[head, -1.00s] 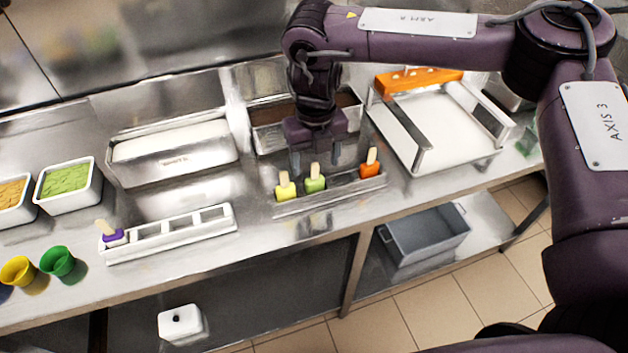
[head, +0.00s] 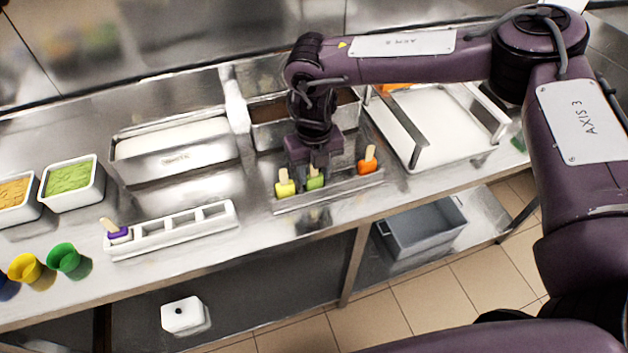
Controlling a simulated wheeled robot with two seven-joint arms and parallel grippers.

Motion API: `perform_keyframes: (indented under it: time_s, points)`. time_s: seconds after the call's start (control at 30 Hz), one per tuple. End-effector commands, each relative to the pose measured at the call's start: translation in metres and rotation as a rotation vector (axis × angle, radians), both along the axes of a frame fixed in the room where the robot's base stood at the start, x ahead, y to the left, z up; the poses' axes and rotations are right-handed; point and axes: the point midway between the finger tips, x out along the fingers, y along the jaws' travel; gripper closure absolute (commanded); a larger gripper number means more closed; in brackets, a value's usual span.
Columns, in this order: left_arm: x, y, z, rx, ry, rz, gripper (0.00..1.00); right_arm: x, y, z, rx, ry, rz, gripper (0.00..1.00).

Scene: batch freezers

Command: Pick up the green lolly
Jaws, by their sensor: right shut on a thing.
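The green lolly (head: 315,182) stands in the metal rack (head: 345,190), stick up, between a yellow lolly (head: 284,188) and an orange lolly (head: 367,164). My right gripper (head: 315,172) is down over the green lolly, shut on its stick from above. The stick is partly hidden by the fingers. The lolly still sits at the rack, with no clear lift to be seen. My left gripper is not in view.
A white tray (head: 172,236) with several slots holds a purple lolly (head: 119,232) at its left end. Metal tubs (head: 178,160) stand behind. Coloured cups (head: 64,257) stand at the left. Bare counter lies between the racks.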

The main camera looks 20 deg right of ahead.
Motion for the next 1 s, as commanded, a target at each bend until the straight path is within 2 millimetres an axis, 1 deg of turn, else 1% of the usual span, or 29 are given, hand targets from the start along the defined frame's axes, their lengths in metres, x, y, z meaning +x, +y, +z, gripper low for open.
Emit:
perform_keyframes:
  time_s: [0.27,0.37,0.47,0.57,0.73,0.8,1.0]
  points:
    - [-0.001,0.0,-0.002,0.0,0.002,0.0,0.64,0.0,0.0,0.003,0.001,-0.001,0.0,0.83]
    - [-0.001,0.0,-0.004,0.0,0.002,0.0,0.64,0.001,0.0,0.011,0.001,-0.003,0.0,0.83]
    - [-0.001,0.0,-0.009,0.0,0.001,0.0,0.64,0.001,0.0,0.024,0.002,-0.005,0.0,0.83]
    - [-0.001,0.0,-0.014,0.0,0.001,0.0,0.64,0.002,0.001,0.042,0.002,-0.006,0.0,0.83]
    - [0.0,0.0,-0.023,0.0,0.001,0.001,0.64,0.002,0.001,0.088,0.001,-0.009,0.0,0.83]
    - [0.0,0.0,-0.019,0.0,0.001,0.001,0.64,0.002,0.001,0.111,-0.002,-0.009,0.002,0.83]
    - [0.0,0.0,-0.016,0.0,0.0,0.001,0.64,0.001,0.0,0.162,-0.002,-0.008,0.001,0.83]
